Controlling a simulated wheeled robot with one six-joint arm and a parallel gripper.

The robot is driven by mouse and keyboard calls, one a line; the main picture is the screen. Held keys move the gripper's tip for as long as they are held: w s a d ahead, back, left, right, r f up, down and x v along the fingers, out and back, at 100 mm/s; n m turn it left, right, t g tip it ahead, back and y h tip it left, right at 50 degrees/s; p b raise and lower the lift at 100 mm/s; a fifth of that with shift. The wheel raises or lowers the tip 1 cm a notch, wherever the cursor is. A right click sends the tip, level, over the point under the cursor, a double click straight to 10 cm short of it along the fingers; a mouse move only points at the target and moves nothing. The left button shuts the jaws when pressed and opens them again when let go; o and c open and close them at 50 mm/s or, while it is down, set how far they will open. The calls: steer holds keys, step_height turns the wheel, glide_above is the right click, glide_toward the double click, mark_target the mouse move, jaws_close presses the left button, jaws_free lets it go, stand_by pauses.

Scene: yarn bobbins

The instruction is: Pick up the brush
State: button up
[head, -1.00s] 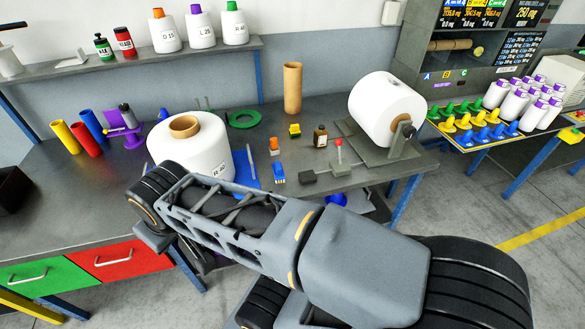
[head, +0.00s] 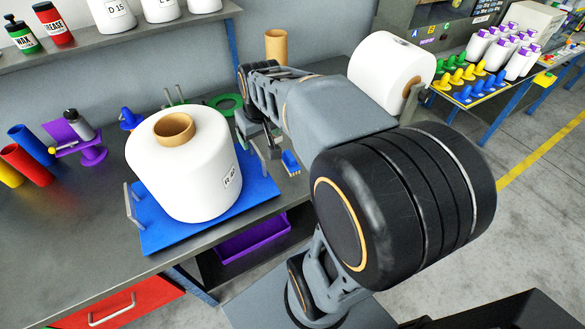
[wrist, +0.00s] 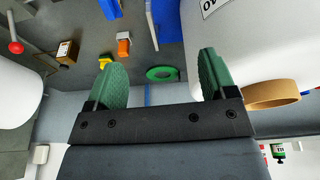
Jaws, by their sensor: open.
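A small blue piece with a pale edge, which looks like the brush (head: 290,161), stands on the table just right of the blue mat in the head view. It is partly cut off at the top of the wrist view (wrist: 110,9). My gripper (wrist: 163,80) is open and empty, with its two green fingers wide apart. In the head view it is mostly hidden by my arm, at the back of the table near the brush. The fingers are apart from the brush.
A big white bobbin (head: 184,180) stands on the blue mat (head: 160,235), close to my gripper. An orange block (wrist: 124,46), yellow piece (wrist: 104,61) and brown bottle (wrist: 66,52) stand near the brush. A green ring (wrist: 162,74) lies behind. Another white bobbin (head: 390,75) is at right.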

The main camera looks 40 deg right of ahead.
steer(key=m+g+b, duration=0.1)
steer(key=g+b, duration=0.1)
steer(key=b, duration=0.3)
glide_toward(290, 155)
steer(key=f, duration=0.6)
steer(key=shift+w+d+f, duration=0.15)
steer(key=shift+w+f, duration=0.15)
steer(key=shift+f, duration=0.1)
steer(key=shift+w+d+f+p, duration=0.1)
steer(key=shift+w+f+p, duration=0.15)
steer(key=shift+f, duration=1.2)
steer(key=shift+w+f+p, duration=0.15)
steer(key=shift+w+f, duration=0.05)
steer(key=shift+f, duration=1.2)
steer(key=c, duration=1)
steer(key=shift+r, duration=0.1)
